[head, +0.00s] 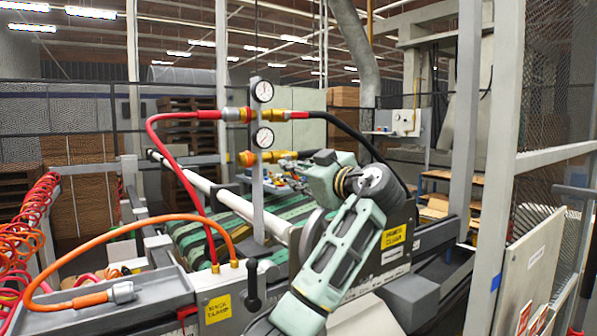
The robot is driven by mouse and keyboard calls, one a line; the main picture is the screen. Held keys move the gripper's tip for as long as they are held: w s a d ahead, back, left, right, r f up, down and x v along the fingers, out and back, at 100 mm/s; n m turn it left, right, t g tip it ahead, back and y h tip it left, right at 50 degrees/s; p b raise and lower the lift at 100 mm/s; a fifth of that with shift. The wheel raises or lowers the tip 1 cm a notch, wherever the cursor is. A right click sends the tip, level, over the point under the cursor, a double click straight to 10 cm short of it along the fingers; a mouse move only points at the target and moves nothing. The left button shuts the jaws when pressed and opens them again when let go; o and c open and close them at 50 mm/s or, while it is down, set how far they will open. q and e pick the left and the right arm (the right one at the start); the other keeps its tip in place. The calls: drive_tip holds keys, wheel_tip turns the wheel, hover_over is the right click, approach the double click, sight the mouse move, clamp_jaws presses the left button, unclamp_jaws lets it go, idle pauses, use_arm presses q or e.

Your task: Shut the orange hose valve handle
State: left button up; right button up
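The orange hose (110,232) arches from a grey metal connector (122,292) at the lower left to a brass fitting on top of a pale block. Just right of that fitting, a black lever handle (252,284) with a round knob at its lower end stands about upright against the block's side. My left arm rises from the bottom centre and bends at a joint right of the gauge post. My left gripper (278,176) seems to be beyond the post, above the green belts and apart from the black handle. Its fingers are small and cluttered, so their opening is unclear. My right gripper is not seen.
A red hose (165,160) runs to a post (257,205) with two gauges (262,91) and brass fittings. A grey tray (165,288) lies left of the block. Coiled orange-red hoses (28,225) hang at far left. A mesh fence (545,80) and panel stand right.

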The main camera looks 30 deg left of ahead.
use_arm(q)
clamp_jaws()
drive_tip(key=m+b, duration=0.2)
drive_tip(key=b, duration=0.1)
drive_tip(key=shift+s+a+f+m, duration=0.15)
drive_tip(key=shift+s+f+m, duration=0.15)
drive_tip(key=shift+s+m, duration=0.1)
drive_tip(key=shift+s+a+m+b, duration=0.15)
drive_tip(key=shift+m+b, duration=0.3)
drive_tip(key=shift+m, duration=0.35)
drive_tip(key=shift+s+r+m, duration=0.1)
drive_tip(key=shift+r+m, duration=0.1)
drive_tip(key=shift+m, duration=0.3)
drive_tip(key=shift+o, duration=2)
unclamp_jaws()
